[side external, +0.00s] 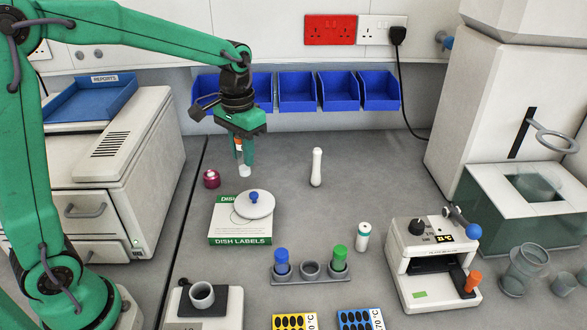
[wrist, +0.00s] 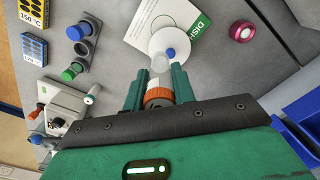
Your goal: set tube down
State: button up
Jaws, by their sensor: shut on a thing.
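My gripper (side external: 245,158) points down behind the label box, in the back middle of the bench. In the wrist view its two green fingers (wrist: 158,84) are shut on a tube (wrist: 160,64) with an orange cap. The tube also shows between the fingers in the side view (side external: 244,171), upright with its pale end down. I cannot tell how far that end is above the bench. A dark rack (side external: 292,279) at the front holds a blue-capped tube (side external: 282,261) and a green-capped tube (side external: 338,257). The grey ring of its middle place (side external: 310,269) looks empty.
A dish-label box (side external: 240,240) with a white blue-knobbed lid (side external: 254,206) lies in front of my gripper. A maroon pot (side external: 212,179) is close left. A white pestle (side external: 317,167) stands right, and a white vial (side external: 363,236) nearer. Bare bench lies between.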

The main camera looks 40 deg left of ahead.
jog(key=w+d+f, duration=0.1)
jog(key=w+d, duration=0.2)
jog(key=d, duration=0.5)
jog(key=w+d+f+m, duration=0.1)
jog(key=w+d, duration=0.3)
jog(key=d, duration=0.5)
jog(key=w+d+f+m, duration=0.1)
jog(key=w+d+f, duration=0.1)
jog(key=d, duration=0.6)
jog(key=shift+w+d+f, duration=0.25)
jog(key=shift+w+f, duration=0.05)
jog(key=shift+w, duration=0.45)
jog(key=shift+w+a, duration=0.1)
jog(key=w+a+f, duration=0.7)
jog(key=w, duration=0.1)
jog(key=shift+w+a, duration=0.2)
jog(key=shift+a, duration=0.2)
jog(key=shift+f, duration=0.1)
jog(key=shift+f, duration=1.9)
jog(key=shift+f, duration=0.1)
